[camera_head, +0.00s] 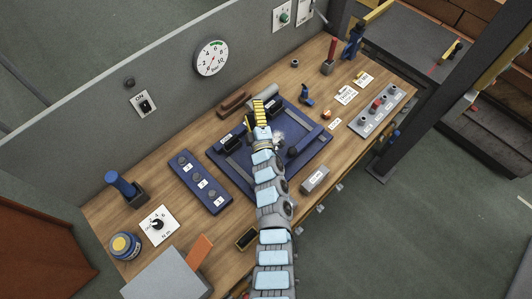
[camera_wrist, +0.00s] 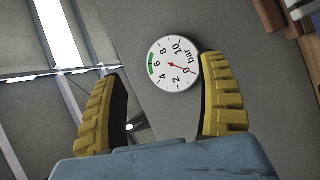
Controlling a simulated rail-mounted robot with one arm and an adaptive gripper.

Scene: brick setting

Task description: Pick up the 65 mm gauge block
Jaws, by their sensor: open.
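A grey metallic block (camera_head: 314,180) with a pale label lies on the wooden bench near its front edge, right of the blue fixture plate. Its lettering is too small to read, so I cannot tell if it is the 65 mm gauge block. My gripper (camera_head: 254,112) is above the back part of the blue plate, left of and behind that block. In the wrist view my gripper (camera_wrist: 160,72) is open, with its two yellow ribbed fingers apart and nothing between them. It faces the wall; no block shows in that view.
The blue fixture plate (camera_head: 228,171) fills the bench middle. A blue strip with numbered buttons (camera_head: 200,181) lies left, a grey panel with knobs (camera_head: 382,108) right. A pressure dial (camera_head: 211,58) hangs on the grey wall (camera_head: 120,117). Bare wood (camera_head: 340,150) shows near the grey block.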

